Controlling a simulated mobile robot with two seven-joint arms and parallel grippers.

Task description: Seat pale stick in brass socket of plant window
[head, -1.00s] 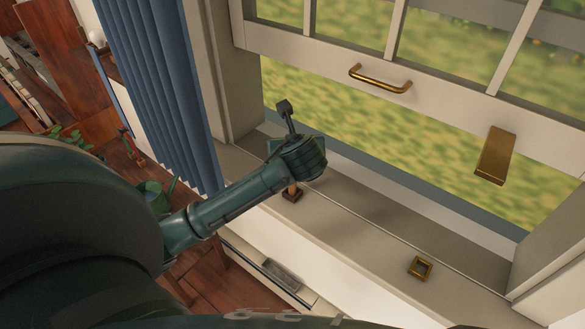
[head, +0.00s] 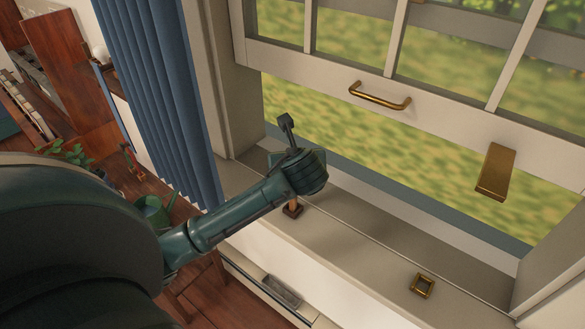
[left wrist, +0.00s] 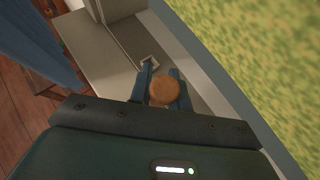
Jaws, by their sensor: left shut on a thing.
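My left gripper (head: 308,172) is shut on a wooden stick (head: 292,203). It holds the stick over the left part of the sill. In the left wrist view the stick's round orange-tan end (left wrist: 163,91) shows between the two fingers. In the head view a short piece shows below the gripper, at a small dark square block (head: 293,210); whether it stands in the block or only meets it I cannot tell. The brass socket (head: 422,285), a small square ring, sits empty on the sill to the right. My right gripper is not in view.
The raised sash has a brass handle (head: 380,96) and a brass plate (head: 496,172) hanging at its right. A blue curtain (head: 155,90) hangs at left. The sill (head: 360,250) between block and socket is clear.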

